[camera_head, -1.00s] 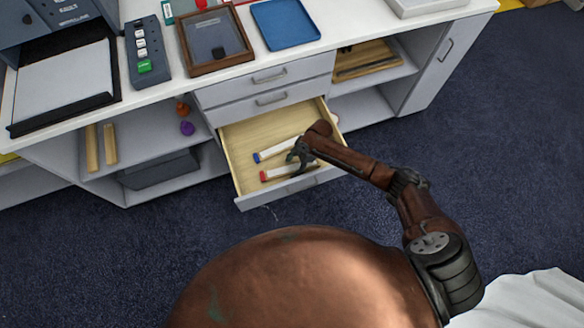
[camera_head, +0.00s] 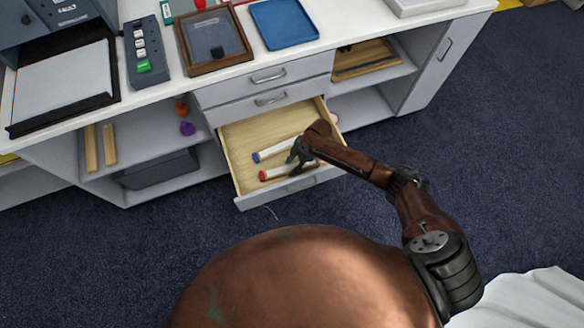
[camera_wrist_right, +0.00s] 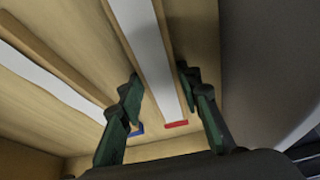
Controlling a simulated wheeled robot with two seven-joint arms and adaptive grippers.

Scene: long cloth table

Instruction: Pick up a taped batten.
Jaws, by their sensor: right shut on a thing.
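Two white battens lie in the open drawer (camera_head: 235,160), one with blue tape at its end and one with red tape. The blue-taped batten (camera_head: 268,154) is the farther one; in the right wrist view its white strip (camera_wrist_right: 45,78) is left of the fingers. The red-taped batten (camera_head: 271,174) is nearer the drawer front, and in the right wrist view it (camera_wrist_right: 150,55) runs between the fingers. My right gripper (camera_head: 297,158) reaches down into the drawer and is shut on the red-taped batten; its fingers (camera_wrist_right: 166,105) cover part of it. My left gripper is out of view.
The drawer front (camera_head: 290,190) and side walls surround the gripper closely. Above is the white counter with a blue tray (camera_head: 285,22) and a brown framed box (camera_head: 214,40).

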